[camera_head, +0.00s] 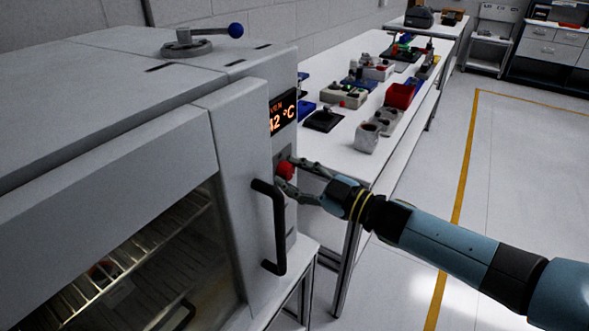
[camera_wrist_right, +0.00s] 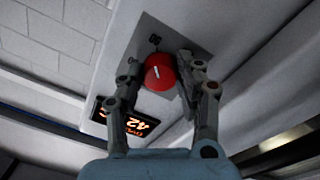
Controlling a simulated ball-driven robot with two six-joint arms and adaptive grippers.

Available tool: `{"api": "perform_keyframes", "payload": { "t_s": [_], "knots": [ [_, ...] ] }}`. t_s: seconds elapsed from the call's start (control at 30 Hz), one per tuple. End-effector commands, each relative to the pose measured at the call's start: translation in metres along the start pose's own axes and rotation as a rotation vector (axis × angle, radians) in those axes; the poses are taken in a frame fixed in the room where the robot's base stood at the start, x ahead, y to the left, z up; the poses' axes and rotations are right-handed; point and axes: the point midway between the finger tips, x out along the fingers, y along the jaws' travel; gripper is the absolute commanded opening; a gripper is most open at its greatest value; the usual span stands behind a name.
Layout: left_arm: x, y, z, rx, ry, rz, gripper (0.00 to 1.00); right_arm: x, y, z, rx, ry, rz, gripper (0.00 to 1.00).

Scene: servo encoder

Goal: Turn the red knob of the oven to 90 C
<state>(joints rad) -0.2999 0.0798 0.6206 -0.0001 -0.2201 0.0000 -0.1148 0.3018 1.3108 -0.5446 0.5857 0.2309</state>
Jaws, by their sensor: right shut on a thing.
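The oven (camera_head: 235,160) is a large grey box on the left with a glass door and a black handle (camera_head: 277,225). Its lit display (camera_head: 283,112) reads what looks like "42 °C", with the left edge cut off by the angle. The red knob (camera_head: 285,170) sits on the front panel below the display. In the right wrist view the red knob (camera_wrist_right: 159,72) has a white mark on its face. My right gripper (camera_head: 291,173) has its fingers on either side of the knob, shut on it; these fingers also show in the right wrist view (camera_wrist_right: 158,82). My left gripper is not in view.
A blue-knobbed lever (camera_head: 236,31) stands on the oven's top. A white table (camera_head: 348,160) behind holds several small devices and a red bin (camera_head: 400,95). The floor (camera_head: 500,190) at the right is clear, with a yellow line.

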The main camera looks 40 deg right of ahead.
Motion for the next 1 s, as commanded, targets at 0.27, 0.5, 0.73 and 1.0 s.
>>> {"api": "perform_keyframes", "payload": {
  "t_s": [0.27,0.5,0.73,1.0],
  "knots": [
    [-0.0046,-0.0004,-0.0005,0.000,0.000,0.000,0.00,-0.0015,-0.0015,0.0021,0.058,-0.009,-0.001,0.03],
    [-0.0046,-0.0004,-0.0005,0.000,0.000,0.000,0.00,-0.0017,-0.0019,0.0026,0.064,-0.010,-0.001,0.03],
    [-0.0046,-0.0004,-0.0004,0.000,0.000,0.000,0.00,-0.0018,-0.0020,0.0027,0.063,-0.010,-0.002,0.41],
    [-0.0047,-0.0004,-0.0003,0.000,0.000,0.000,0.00,-0.0008,-0.0010,0.0012,0.062,-0.006,-0.001,0.58]
  ]
}}
